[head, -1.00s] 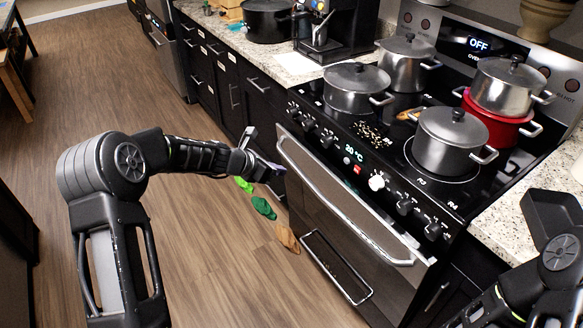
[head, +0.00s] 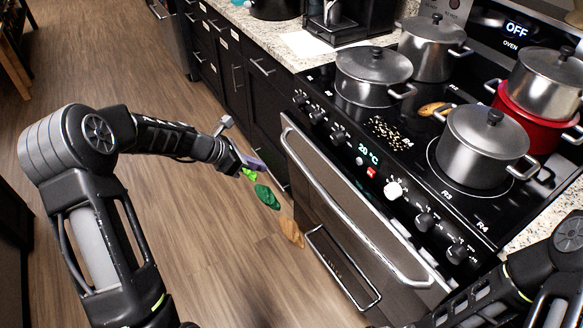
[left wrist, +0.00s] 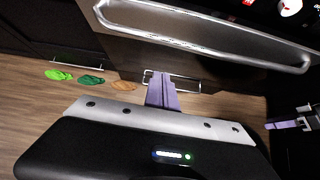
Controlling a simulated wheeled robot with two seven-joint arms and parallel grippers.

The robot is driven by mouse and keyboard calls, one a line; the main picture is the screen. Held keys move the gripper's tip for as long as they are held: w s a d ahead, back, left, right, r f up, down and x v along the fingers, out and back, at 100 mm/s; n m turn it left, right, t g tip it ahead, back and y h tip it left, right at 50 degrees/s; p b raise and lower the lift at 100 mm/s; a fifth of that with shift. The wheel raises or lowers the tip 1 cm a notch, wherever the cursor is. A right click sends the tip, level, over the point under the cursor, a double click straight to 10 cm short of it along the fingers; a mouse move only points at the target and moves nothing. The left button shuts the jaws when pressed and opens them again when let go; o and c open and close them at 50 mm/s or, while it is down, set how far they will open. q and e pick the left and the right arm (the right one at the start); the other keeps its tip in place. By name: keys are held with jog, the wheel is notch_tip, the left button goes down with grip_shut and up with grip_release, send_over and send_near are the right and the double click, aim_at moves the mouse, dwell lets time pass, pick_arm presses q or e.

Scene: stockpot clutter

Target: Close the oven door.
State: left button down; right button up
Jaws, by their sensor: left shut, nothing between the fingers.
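The oven door (head: 345,212) is dark with a long silver handle (head: 340,195) along its top. It stands nearly upright beneath the control panel; I cannot tell whether a narrow gap is left. The door and handle also show across the top of the left wrist view (left wrist: 205,37). My left gripper (head: 252,163), with purple fingers, is shut and empty, just left of the door in the head view. Its fingers point toward the oven in the left wrist view (left wrist: 161,92). My right gripper (left wrist: 283,124) shows small at the right of the left wrist view; its jaw state is unclear.
Lidded pots, including one steel pot (head: 485,150), stand on the cooktop, with a red pot (head: 525,122) behind. A lower drawer handle (head: 345,270) is under the door. Green and tan items (head: 267,197) lie on the floor. The wooden floor at left is clear.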

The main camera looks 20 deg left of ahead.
pick_arm(q)
jog(key=w+d+r+p+x, duration=0.1)
jog(key=x, duration=1.1)
jog(key=shift+w+d+r+p, duration=0.2)
jog(key=shift+w+d+p, duration=0.1)
jog(key=shift+p, duration=0.1)
